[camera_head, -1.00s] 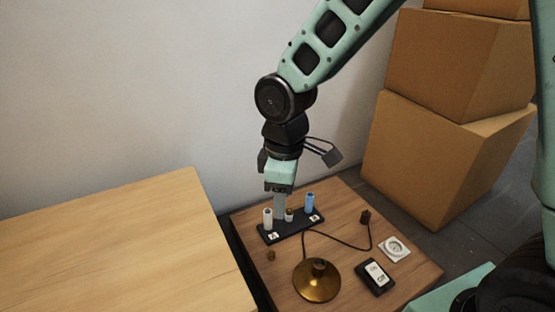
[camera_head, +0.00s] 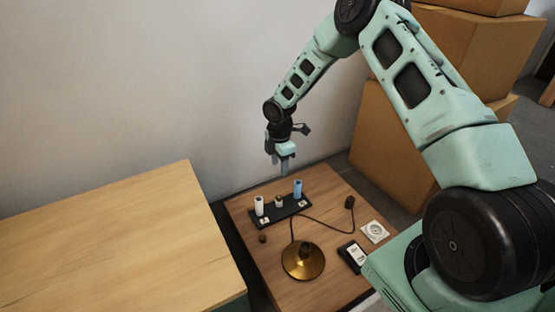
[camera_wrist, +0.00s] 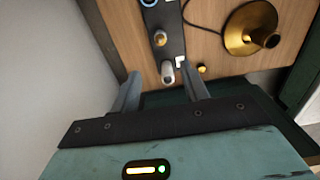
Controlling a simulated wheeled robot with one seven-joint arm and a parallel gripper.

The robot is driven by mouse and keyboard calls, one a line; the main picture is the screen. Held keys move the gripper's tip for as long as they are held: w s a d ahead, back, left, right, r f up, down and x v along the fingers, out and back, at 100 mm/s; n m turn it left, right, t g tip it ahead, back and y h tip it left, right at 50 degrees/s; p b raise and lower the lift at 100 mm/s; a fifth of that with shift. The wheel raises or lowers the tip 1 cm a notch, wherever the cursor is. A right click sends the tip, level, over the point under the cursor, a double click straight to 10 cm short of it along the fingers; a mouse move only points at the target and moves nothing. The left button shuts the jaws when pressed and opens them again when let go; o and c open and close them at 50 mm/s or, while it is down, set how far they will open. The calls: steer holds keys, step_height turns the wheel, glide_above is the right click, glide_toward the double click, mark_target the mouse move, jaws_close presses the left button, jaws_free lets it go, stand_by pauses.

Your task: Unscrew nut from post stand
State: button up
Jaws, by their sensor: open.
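The post stand (camera_head: 293,210) is a black bar with a white post (camera_head: 259,206) at its left end, a blue post (camera_head: 298,189) at its right end and a short middle post (camera_head: 279,202). A small brass-coloured ring or nut (camera_wrist: 160,38) seems to sit on the middle post in the wrist view; its thread is too small to see. My gripper (camera_head: 284,170) is above and behind the stand, apart from it. In the wrist view my gripper (camera_wrist: 164,93) is open, its fingers spread and nothing between them.
A small brass piece (camera_head: 262,239) lies on the small table (camera_head: 330,285) left of the brass lamp base (camera_head: 302,262). A cord runs to a dark plug (camera_head: 349,202). A white socket (camera_head: 375,232) and black switch box (camera_head: 352,255) lie right. Cardboard boxes (camera_head: 390,150) stand behind.

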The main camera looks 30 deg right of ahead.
mark_target(279, 196)
step_height(279, 196, down, 15)
steer(key=b, duration=0.7)
steer(key=shift+r, duration=0.1)
jaws_close()
steer(key=c, duration=0.8)
jaws_free()
jaws_close()
steer(key=shift+r+n+p, duration=0.3)
steer(key=shift+n+p, duration=0.55)
steer(key=shift+n, duration=0.15)
steer(key=n+p, duration=0.1)
steer(key=n, duration=0.2)
steer(key=shift+p, duration=0.3)
steer(key=shift+f+n, duration=0.2)
steer(key=shift+n, duration=1.3)
